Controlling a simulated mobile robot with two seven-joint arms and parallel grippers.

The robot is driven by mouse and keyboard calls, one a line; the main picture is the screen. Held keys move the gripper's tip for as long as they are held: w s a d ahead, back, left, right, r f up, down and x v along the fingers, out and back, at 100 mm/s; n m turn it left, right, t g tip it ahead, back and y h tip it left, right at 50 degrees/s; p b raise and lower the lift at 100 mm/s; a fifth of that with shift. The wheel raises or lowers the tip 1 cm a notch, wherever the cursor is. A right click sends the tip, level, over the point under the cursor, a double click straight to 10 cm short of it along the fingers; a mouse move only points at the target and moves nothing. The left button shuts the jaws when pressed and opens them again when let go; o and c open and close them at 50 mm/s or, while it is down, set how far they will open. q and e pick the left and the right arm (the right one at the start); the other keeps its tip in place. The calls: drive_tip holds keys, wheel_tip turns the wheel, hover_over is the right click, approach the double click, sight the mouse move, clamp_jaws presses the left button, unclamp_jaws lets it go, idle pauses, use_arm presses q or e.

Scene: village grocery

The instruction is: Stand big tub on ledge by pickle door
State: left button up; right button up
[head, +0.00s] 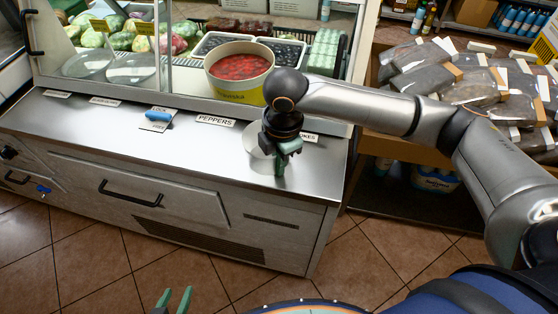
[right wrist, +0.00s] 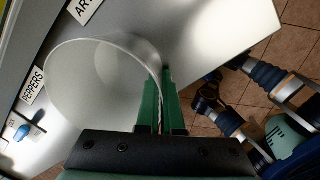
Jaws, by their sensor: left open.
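A large yellow tub (head: 240,85) full of red pieces stands upright behind the sill of the glass case, in the head view. A smaller pale, empty round tub (head: 258,140) is at the steel ledge (head: 200,145), just right of the PEPPERS label, partly hidden by my right gripper. It fills the left of the right wrist view (right wrist: 75,95). My right gripper (head: 285,160) points down there; its green fingers (right wrist: 161,105) are close together with the pale tub's wall between them. My left gripper (head: 174,298) is open and empty at the bottom edge.
Labels (head: 216,120) and a blue lever (head: 158,117) on a LOCK/FREE plate line the ledge. Vegetables and a tray of dark olives (head: 285,50) lie behind the glass. A crate of wrapped packs (head: 440,80) stands at right. The ledge's left part and tiled floor (head: 350,260) are clear.

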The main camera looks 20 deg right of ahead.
drive_tip(key=o, duration=0.4)
drive_tip(key=r, duration=0.4)
drive_tip(key=r+p, duration=0.1)
drive_tip(key=r, duration=0.3)
drive_tip(key=s+r, duration=0.1)
drive_tip(key=r, duration=0.3)
drive_tip(key=shift+d+r+p, duration=0.1)
drive_tip(key=shift+r+p, duration=0.05)
drive_tip(key=shift+p, duration=0.15)
